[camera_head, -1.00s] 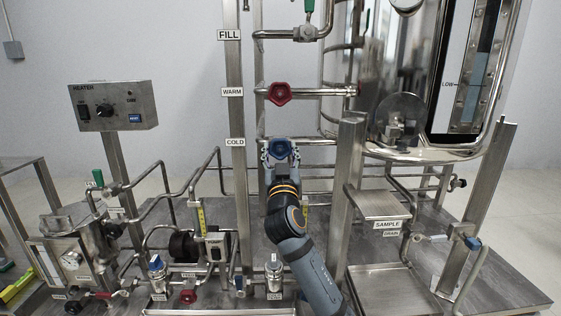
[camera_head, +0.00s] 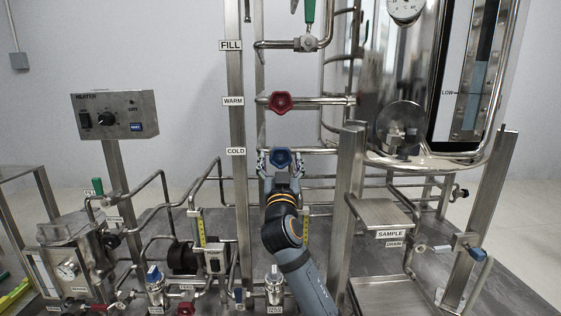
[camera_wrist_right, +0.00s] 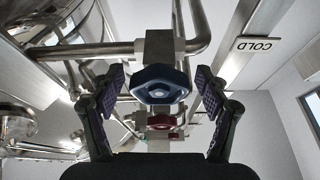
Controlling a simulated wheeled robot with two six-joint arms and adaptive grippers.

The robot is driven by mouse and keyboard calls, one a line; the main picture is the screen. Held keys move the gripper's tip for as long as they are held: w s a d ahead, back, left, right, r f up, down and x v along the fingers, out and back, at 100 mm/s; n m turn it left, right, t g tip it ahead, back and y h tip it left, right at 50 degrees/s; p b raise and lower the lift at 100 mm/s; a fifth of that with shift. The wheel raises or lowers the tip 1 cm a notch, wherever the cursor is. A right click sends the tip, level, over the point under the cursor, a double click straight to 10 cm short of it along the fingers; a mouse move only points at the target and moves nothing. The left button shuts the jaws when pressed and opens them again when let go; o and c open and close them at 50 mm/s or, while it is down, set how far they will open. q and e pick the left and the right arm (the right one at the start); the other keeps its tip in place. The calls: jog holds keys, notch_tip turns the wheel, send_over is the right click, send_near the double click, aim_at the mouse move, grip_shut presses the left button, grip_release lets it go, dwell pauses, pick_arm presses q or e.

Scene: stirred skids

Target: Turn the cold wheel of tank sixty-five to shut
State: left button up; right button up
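The blue cold wheel (camera_head: 281,158) sits on the pipe beside the COLD label (camera_head: 236,151). In the right wrist view the blue wheel (camera_wrist_right: 160,85) is near the middle, with its valve body behind it. My right gripper (camera_head: 280,162) is at the wheel, its arm coming up from below. In the wrist view the gripper's two dark finger pads (camera_wrist_right: 158,90) stand on either side of the wheel, with a visible gap on each side. The gripper is open and holds nothing. My left gripper is not in view.
The red warm wheel (camera_head: 280,102) is on the pipe above. A steel post (camera_head: 347,200) stands close to the right of my arm, and the label post (camera_head: 237,200) is to the left. The steel tank (camera_head: 400,90) is at the back right. The heater box (camera_head: 114,114) is at the left.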

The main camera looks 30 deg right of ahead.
jog(key=v, duration=1.2)
dwell(0.4)
